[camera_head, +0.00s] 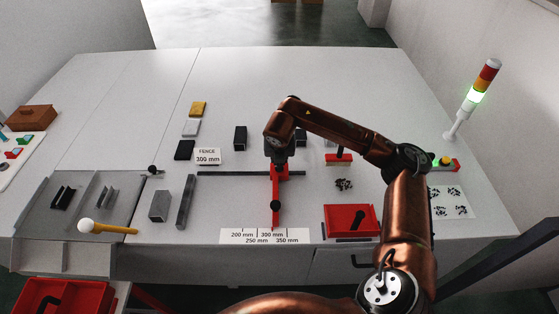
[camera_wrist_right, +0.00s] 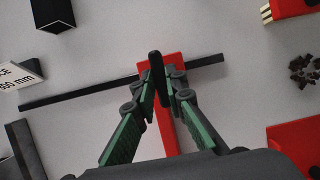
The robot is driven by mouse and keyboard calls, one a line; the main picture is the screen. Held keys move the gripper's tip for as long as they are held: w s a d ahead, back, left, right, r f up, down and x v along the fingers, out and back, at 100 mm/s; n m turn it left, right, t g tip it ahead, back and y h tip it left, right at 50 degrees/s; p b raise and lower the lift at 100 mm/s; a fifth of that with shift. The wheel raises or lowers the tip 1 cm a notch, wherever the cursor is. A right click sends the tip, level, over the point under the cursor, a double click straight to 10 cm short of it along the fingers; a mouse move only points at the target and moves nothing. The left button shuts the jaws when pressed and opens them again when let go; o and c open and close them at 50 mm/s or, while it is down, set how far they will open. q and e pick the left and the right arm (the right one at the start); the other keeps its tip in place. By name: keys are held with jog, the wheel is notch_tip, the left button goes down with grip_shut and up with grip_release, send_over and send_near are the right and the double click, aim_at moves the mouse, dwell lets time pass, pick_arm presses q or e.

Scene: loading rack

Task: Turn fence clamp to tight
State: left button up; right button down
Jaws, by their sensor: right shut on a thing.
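The red fence (camera_head: 276,190) stands across a dark rail (camera_head: 225,173), its front end at the 300 mm mark of the white scale (camera_head: 265,236). It also shows in the right wrist view (camera_wrist_right: 166,135). The black clamp lever (camera_wrist_right: 154,62) stands over the fence's red head and points roughly along the fence. My right gripper (camera_wrist_right: 161,85) is shut on this lever, one green-padded finger on each side. My left gripper is not in view.
Dark blocks (camera_head: 240,138) stand behind the rail. A red bin (camera_head: 352,220) and small black parts (camera_head: 344,184) lie to the right. A grey tray (camera_head: 130,200) with a yellow-handled mallet (camera_head: 105,228) is at the left.

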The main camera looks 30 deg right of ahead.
jog(key=shift+r, duration=0.1)
dwell(0.4)
jog(key=c, duration=2)
grip_release()
jog(key=shift+o, duration=0.2)
jog(key=v, duration=1.2)
jog(key=shift+w, duration=0.1)
